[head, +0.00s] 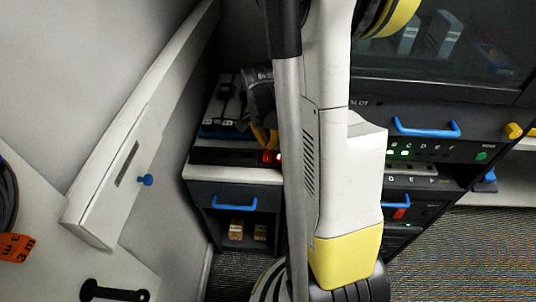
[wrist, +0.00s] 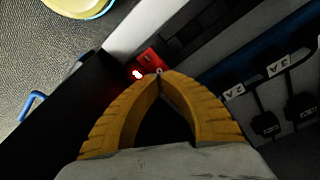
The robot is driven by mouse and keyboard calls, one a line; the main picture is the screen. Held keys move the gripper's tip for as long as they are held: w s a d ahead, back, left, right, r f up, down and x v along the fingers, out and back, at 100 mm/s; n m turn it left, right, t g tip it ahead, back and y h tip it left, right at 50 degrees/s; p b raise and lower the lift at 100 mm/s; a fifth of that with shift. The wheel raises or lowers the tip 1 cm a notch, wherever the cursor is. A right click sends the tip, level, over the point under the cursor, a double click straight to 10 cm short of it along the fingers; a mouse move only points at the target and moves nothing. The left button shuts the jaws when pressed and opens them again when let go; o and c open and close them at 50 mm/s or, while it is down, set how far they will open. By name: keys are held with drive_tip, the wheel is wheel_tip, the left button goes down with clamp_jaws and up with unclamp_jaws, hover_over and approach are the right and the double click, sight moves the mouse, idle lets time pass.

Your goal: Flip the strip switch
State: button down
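A dark strip (head: 225,157) lies along the front of a pale counter in the head view. Its red switch (head: 267,157) is beside my arm, with a small red light glowing at its right. In the wrist view the red switch (wrist: 149,61) is just beyond my fingertips, and the light (wrist: 138,74) glows at its left. My gripper (wrist: 160,76) has its yellow fingers together at the tips, with nothing seen between them. The tips are very near the switch; I cannot tell whether they touch. In the head view my gripper (head: 264,138) is partly hidden by my arm.
Black plugs with white labels (wrist: 234,92) stand in a blue-edged row at the right of the wrist view. A drawer with a blue handle (head: 235,203) is below the counter. A panel with green lights (head: 404,152) is right of my arm. A white wall box (head: 115,180) is at left.

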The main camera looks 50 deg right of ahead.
sight(268, 151)
drive_tip(key=shift+f+b, duration=1.45)
drive_tip(key=shift+f, duration=0.3)
idle(0.5)
drive_tip(key=shift+r, duration=0.1)
drive_tip(key=shift+r+p, duration=2.65)
drive_tip(key=shift+r, duration=0.8)
